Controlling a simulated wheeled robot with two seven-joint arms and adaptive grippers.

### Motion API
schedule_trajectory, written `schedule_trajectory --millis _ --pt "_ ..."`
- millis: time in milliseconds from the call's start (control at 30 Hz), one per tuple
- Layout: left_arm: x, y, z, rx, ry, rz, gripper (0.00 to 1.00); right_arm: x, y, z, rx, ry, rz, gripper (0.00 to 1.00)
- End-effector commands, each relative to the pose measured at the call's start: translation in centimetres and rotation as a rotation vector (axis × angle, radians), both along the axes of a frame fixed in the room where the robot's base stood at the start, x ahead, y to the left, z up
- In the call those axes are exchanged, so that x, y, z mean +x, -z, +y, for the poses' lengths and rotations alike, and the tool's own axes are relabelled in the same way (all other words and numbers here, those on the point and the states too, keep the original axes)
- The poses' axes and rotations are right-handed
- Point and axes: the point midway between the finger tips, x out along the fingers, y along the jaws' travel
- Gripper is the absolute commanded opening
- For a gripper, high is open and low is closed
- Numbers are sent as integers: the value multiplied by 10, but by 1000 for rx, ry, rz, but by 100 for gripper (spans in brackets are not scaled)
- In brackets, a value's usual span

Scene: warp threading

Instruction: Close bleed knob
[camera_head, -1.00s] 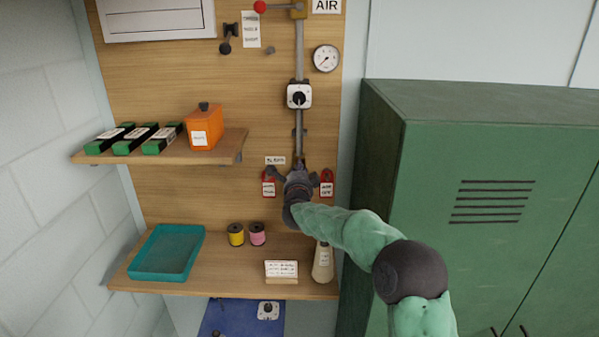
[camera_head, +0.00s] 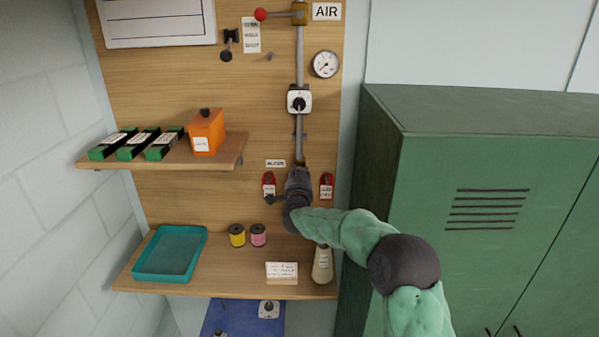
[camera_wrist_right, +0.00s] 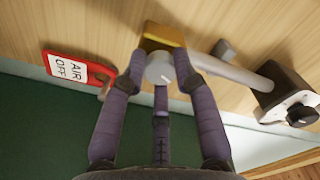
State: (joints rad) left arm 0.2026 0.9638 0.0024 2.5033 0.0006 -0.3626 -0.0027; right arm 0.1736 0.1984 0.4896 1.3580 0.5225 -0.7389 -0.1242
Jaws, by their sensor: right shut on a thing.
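The bleed knob (camera_wrist_right: 158,69) is a small grey round cap in front of a brass block (camera_wrist_right: 163,38) at the end of the metal pipe, in the right wrist view. The purple-grey fingers of my right gripper (camera_wrist_right: 159,75) are shut around it, touching its sides. In the head view my right gripper (camera_head: 299,178) is at the lower end of the vertical pipe (camera_head: 299,70), below a small label (camera_head: 275,163), and hides the knob. How far the knob is turned cannot be told. My left gripper is not in view.
Red tags hang left (camera_head: 268,185) and right (camera_head: 327,187) of my right gripper. A dial switch (camera_head: 299,101) and a gauge (camera_head: 325,64) are above. The lower shelf (camera_head: 205,283) holds a teal tray (camera_head: 202,244), spools and a bottle (camera_head: 322,265). A green locker (camera_head: 490,150) stands right.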

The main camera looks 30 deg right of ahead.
Motion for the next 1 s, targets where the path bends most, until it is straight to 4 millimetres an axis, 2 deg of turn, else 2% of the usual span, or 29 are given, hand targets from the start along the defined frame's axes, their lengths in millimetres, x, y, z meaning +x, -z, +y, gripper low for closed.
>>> schedule_trajectory --millis 500,1000 --pt "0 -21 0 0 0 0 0 0 3 1 -317 -3 203 0" --pt "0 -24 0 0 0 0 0 0 5 1 -395 -4 251 0"
